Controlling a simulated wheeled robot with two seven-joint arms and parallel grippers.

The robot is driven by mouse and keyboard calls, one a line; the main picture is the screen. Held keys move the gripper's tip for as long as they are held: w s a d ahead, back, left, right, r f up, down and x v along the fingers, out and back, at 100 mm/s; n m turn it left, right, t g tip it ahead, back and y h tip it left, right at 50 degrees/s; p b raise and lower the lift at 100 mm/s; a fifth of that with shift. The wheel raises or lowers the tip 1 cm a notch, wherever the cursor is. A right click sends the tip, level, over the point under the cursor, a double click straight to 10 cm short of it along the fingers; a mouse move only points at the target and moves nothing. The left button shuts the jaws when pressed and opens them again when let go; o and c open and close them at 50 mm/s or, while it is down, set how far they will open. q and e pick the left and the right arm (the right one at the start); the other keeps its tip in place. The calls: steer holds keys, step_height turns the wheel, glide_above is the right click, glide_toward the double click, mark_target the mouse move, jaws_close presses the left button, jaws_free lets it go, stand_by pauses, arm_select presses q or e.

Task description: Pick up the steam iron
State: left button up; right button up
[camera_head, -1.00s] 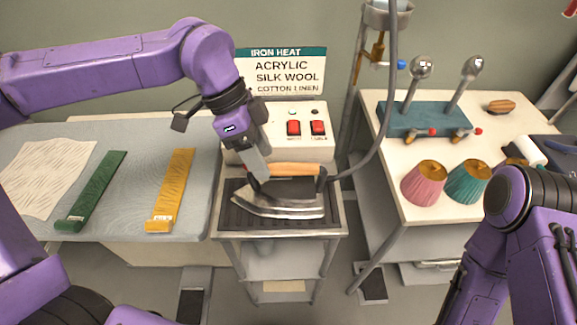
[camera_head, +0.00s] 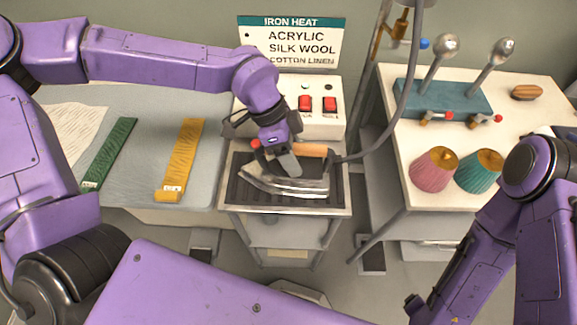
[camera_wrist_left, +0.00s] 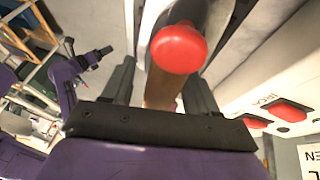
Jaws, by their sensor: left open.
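The steam iron (camera_head: 300,187) has a silver body and a wooden handle. It sits on the dark ribbed rest (camera_head: 240,192) of a small metal trolley. My left gripper (camera_head: 286,163) is open at the iron's handle, covering the handle's left part in the head view. In the left wrist view the wooden handle (camera_wrist_left: 162,88) lies between my two spread fingers, with a red knob (camera_wrist_left: 180,48) at its end. Whether the fingers touch the handle is not clear. My right arm is at the right; a small dark part at its lower end shows, but its jaws cannot be made out.
A white control box (camera_head: 318,122) with red switches stands behind the iron. A grey hose runs from the iron's right up past the right table (camera_head: 400,190), which bears lampshades (camera_head: 433,172). The left ironing table (camera_head: 145,165) holds green and yellow cloth strips.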

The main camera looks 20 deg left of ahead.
arm_select(q)
jaws_close()
steer(key=shift+r, duration=0.15)
stand_by(1.2)
